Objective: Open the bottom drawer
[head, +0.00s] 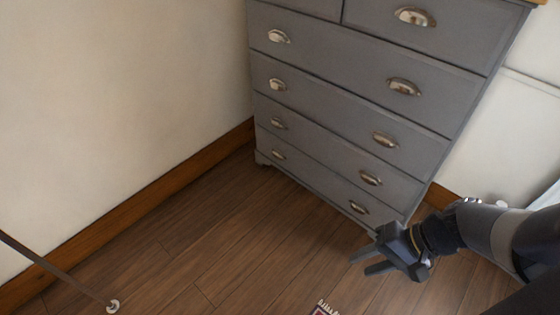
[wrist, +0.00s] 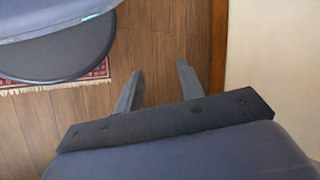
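A grey chest of drawers (head: 370,60) stands against the wall in the head view, with all its drawers shut. Its bottom drawer (head: 318,180) is the lowest front, with two metal cup handles, a left one (head: 278,154) and a right one (head: 358,207). My gripper (head: 362,264) is in front of the chest's lower right part, low over the floor and apart from the drawer. Its two fingers are spread and empty. In the wrist view the fingers (wrist: 158,85) are also apart, with only floor between them; the chest does not show there.
Wooden floor (head: 220,220) in front of the chest is mostly clear. A patterned rug (head: 322,308) edges in at the bottom. A wooden skirting board (head: 130,207) runs along the left wall. A thin dark bar (head: 50,268) is at the lower left.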

